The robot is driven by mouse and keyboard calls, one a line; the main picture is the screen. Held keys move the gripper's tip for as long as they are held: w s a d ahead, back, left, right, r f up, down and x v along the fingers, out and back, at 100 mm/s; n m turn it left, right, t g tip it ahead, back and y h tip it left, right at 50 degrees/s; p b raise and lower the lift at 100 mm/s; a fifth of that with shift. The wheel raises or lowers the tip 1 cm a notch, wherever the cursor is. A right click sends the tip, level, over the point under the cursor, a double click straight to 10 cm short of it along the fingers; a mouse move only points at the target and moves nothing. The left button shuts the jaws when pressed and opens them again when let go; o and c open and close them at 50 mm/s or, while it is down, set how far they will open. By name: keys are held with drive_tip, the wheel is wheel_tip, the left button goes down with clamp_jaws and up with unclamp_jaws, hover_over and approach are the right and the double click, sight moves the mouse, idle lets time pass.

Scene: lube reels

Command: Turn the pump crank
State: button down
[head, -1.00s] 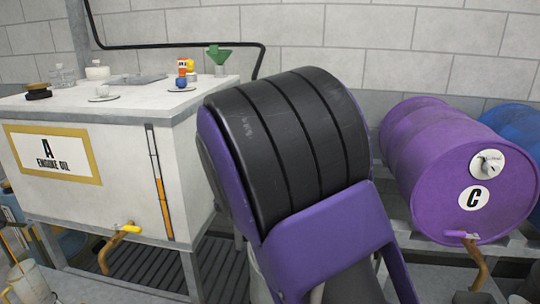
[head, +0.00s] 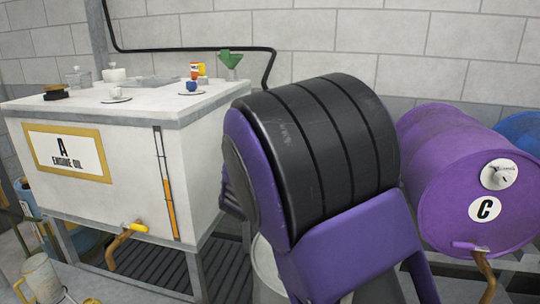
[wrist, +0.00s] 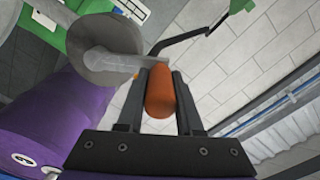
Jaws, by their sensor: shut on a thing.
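In the wrist view, my gripper (wrist: 158,76) is shut around an orange crank handle (wrist: 160,95), with one dark finger on each side of it. A grey crank arm (wrist: 135,61) runs from the far end of the handle to a round grey pump body (wrist: 100,50) at upper left. A purple drum (wrist: 45,115) lies below and left of the pump. In the head view, my own large purple and black arm fills the middle and hides the gripper and crank.
In the head view, a white tank marked A (head: 100,190) stands left, with small containers on top. A purple drum marked C (head: 470,190) lies right, beside a blue drum (head: 520,130). A green part (wrist: 242,5) shows at the wrist view's top.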

drive_tip(key=shift+d+r, duration=0.15)
drive_tip(key=shift+r, duration=0.05)
drive_tip(key=c, duration=0.6)
unclamp_jaws()
drive_tip(key=shift+f, duration=0.1)
drive_tip(key=shift+s, duration=0.25)
drive_tip(key=s+a, duration=0.1)
drive_tip(key=s, duration=0.4)
drive_tip(key=s+a, duration=0.1)
drive_tip(key=s, duration=0.5)
drive_tip(key=s+a, duration=0.1)
drive_tip(key=s, duration=0.4)
drive_tip(key=shift+s+a, duration=0.25)
drive_tip(key=shift+a, duration=0.05)
